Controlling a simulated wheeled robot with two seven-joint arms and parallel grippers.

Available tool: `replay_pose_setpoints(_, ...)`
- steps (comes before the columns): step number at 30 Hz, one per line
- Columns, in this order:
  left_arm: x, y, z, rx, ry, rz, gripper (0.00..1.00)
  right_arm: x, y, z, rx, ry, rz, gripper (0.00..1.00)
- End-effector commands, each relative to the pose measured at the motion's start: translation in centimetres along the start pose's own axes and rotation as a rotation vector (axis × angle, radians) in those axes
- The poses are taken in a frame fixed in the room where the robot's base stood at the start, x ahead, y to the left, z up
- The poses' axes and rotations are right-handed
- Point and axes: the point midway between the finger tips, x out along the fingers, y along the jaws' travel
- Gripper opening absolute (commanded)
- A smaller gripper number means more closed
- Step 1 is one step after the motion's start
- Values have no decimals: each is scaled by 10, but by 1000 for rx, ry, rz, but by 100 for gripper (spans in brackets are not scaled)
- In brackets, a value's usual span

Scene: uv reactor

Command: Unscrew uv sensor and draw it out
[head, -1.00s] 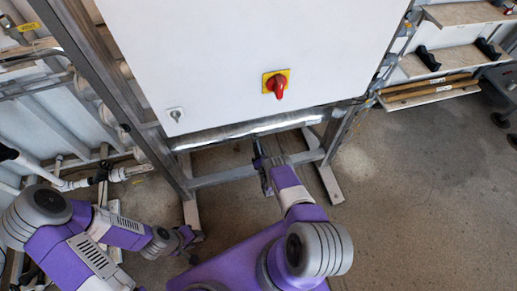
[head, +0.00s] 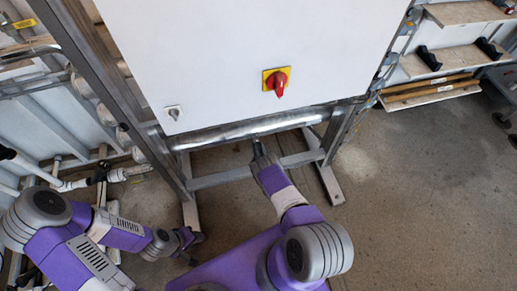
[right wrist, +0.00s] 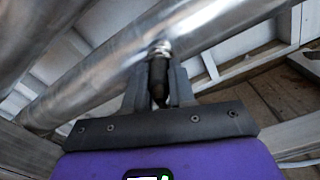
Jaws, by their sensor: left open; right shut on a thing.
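The uv sensor (right wrist: 158,82) shows in the right wrist view as a dark cylinder below a shiny threaded fitting (right wrist: 159,48) on the underside of a metal pipe (right wrist: 120,72). My right gripper (right wrist: 159,88) is shut on the sensor, one finger on each side. I cannot tell how far the thread is engaged. In the head view, my right gripper (head: 258,148) is just below the same pipe (head: 235,133), and the sensor is too small to make out there. My left gripper (head: 192,240) is open and empty, low at the left, away from the pipe.
A white cabinet (head: 220,60) with a red rotary switch (head: 278,82) stands above the pipe. A metal frame (head: 95,75) and its lower crossbar (head: 235,176) surround the work area. Shelves (head: 440,65) stand at the right. The floor (head: 420,200) at right is clear.

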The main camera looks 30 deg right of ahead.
Motion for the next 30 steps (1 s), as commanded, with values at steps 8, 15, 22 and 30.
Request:
replay_pose_setpoints(8,8,-3,0,0,0,0,43,2,2,1,-334,-5,5,0)
replay_pose_setpoints(15,8,-3,0,0,0,0,43,2,0,2,-376,-8,1,0)
replay_pose_setpoints(22,8,-3,0,0,0,0,43,2,1,2,-374,-7,3,52)
replay_pose_setpoints(30,8,-3,0,0,0,0,43,1,0,1,-373,-3,2,54)
